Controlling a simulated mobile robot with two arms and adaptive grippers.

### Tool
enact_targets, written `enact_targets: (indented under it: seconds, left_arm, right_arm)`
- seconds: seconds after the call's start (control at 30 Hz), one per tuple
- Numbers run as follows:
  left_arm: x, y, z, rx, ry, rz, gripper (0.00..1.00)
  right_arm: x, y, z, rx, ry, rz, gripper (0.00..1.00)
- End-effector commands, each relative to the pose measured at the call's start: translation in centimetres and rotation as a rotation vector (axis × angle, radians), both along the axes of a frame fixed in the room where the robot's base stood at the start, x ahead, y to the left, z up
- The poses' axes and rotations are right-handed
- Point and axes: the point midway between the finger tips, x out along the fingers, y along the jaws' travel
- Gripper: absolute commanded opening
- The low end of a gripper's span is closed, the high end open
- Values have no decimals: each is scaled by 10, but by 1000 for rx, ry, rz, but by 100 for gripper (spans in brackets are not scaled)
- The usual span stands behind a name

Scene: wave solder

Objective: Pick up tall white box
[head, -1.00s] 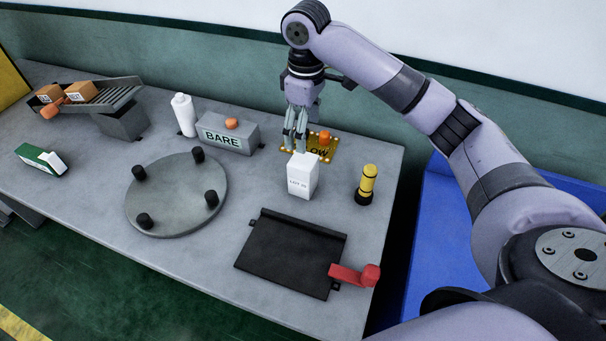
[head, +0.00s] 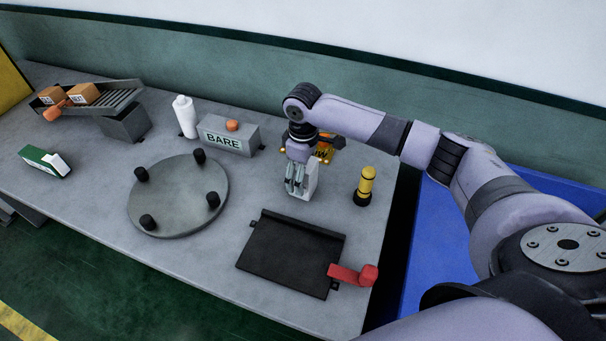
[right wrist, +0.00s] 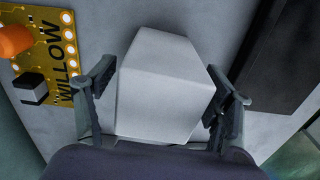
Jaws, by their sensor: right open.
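The tall white box (head: 312,180) stands upright on the grey table, partly hidden behind my right gripper in the head view. My right gripper (head: 296,190) points down over it with its fingers low. In the right wrist view the white box (right wrist: 165,85) sits between the two spread fingers of the gripper (right wrist: 163,110), one finger on each side. The right gripper is open; small gaps seem to show between fingers and box. My left gripper is not in view.
A yellow-black cylinder (head: 366,186) stands right of the box. A black plate (head: 290,255) with a red handle (head: 353,274) lies in front. A yellow WILLOW circuit board (right wrist: 45,55) lies behind. A round turntable (head: 178,195) and the BARE block (head: 228,137) are to the left.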

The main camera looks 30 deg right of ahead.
Motion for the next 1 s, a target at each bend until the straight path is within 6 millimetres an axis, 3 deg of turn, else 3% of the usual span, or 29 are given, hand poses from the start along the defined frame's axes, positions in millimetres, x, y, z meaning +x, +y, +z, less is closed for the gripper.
enact_targets:
  seconds: [0.2,0.43,1.0]
  left_arm:
    - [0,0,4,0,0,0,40]
    - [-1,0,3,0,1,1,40]
    - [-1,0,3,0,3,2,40]
  right_arm:
    - [0,0,-22,-1,0,0,75]
    - [0,0,-24,-1,0,0,75]
    - [0,0,-23,-1,-1,0,37]
